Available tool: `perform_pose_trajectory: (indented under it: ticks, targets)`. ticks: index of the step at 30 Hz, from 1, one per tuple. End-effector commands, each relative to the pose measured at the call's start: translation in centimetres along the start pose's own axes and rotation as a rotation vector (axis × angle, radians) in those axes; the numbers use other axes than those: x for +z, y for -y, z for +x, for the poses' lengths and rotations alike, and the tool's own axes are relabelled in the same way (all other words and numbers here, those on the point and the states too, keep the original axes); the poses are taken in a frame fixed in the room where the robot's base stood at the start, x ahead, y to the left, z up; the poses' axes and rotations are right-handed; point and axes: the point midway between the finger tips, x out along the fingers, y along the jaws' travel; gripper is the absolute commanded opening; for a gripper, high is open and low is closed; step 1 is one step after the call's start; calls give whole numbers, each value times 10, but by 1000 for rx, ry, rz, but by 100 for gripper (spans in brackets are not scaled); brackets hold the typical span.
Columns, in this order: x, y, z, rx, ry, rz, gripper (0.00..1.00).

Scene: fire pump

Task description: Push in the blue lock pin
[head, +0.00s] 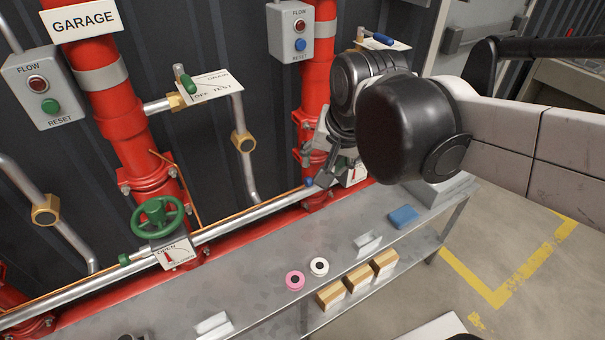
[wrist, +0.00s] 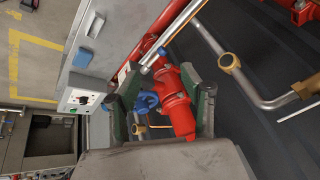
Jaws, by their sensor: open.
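The blue lock pin (head: 309,182) shows as a small blue knob at the silver rail, in front of the right red pipe in the head view. A small blue tip, likely the same pin, shows in the wrist view (wrist: 162,51). My gripper (head: 324,176) is beside the knob in the head view; I cannot tell whether it touches. In the wrist view my gripper (wrist: 162,98) is open, with its fingers apart and no object held. A blue handwheel (wrist: 147,102) and a red valve body (wrist: 177,112) show between the fingers. My arm hides much of the right valve in the head view.
A grey metal shelf (head: 260,255) below holds pink and white rings, wooden blocks and a blue block (head: 403,216). A green handwheel (head: 158,217) stands at the left. Red pipes, brass-fitted tubes and a dark wall lie behind. Yellow-marked floor is open at right.

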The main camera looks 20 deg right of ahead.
Motion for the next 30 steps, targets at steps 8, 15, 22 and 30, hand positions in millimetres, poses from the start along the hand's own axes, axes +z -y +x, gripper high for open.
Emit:
perform_pose_trajectory:
  ticks: [8,15,22,30]
  targets:
    - [-43,12,40,71,96,381,42]
    - [-72,16,80,150,159,687,42]
    - [-84,16,103,197,182,841,42]
    - [-80,15,124,203,186,859,42]
